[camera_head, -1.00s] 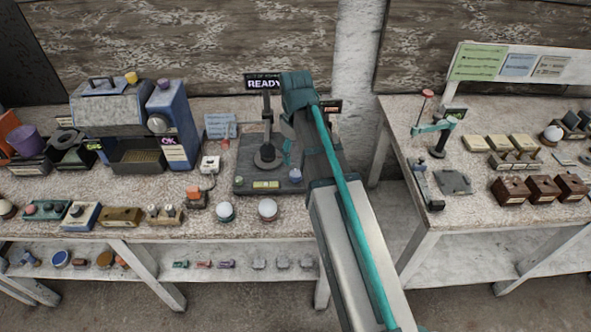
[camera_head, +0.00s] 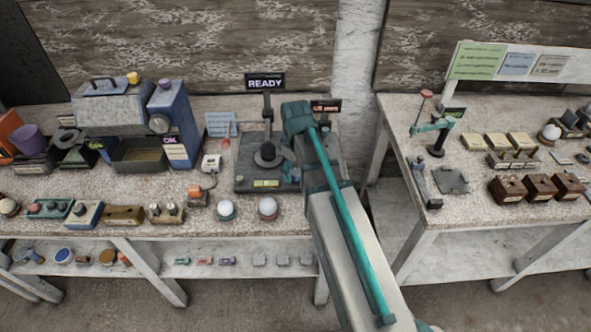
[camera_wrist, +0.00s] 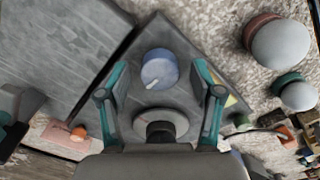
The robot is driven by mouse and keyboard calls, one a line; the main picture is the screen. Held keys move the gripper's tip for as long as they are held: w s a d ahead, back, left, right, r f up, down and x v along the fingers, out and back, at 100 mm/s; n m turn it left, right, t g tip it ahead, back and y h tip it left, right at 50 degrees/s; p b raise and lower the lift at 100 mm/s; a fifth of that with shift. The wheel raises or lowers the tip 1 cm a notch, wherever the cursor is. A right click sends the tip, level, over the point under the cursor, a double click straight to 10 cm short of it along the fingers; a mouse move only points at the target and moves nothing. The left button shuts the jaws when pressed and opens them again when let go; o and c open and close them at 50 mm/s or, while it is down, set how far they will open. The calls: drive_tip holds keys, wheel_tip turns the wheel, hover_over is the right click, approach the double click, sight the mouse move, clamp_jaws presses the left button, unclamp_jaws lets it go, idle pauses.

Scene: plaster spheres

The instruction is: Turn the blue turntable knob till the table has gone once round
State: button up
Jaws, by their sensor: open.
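The blue knob (camera_wrist: 159,69) with a pale pointer mark sits on a corner of the dark base plate (camera_wrist: 205,88). In the wrist view my gripper (camera_wrist: 160,76) is open, with one teal finger on each side of the knob and gaps visible between. A round grey turntable disc (camera_wrist: 163,124) with a dark centre shows nearer the palm. In the head view the turntable (camera_head: 267,156) stands on the same plate, and my gripper (camera_head: 291,173) is at its right front corner, covering most of the knob.
Two white plaster spheres (camera_head: 267,206) (camera_head: 226,208) on coloured bases stand in front of the plate. A sign reading READY (camera_head: 265,83) stands behind it. A blue-grey machine (camera_head: 172,120) is to the left. A second table (camera_head: 420,213) is at the right beyond a gap.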

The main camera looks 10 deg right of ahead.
drive_tip(key=c, duration=1.1)
drive_tip(key=shift+c, duration=0.2)
drive_tip(key=shift+m, duration=0.5)
drive_tip(key=m, duration=0.4)
drive_tip(key=shift+m+p, duration=0.4)
drive_tip(key=m, duration=0.6)
drive_tip(key=m+p, duration=0.1)
drive_tip(key=m, duration=0.5)
drive_tip(key=shift+m, duration=0.3)
drive_tip(key=m, duration=0.5)
drive_tip(key=shift+m, duration=0.4)
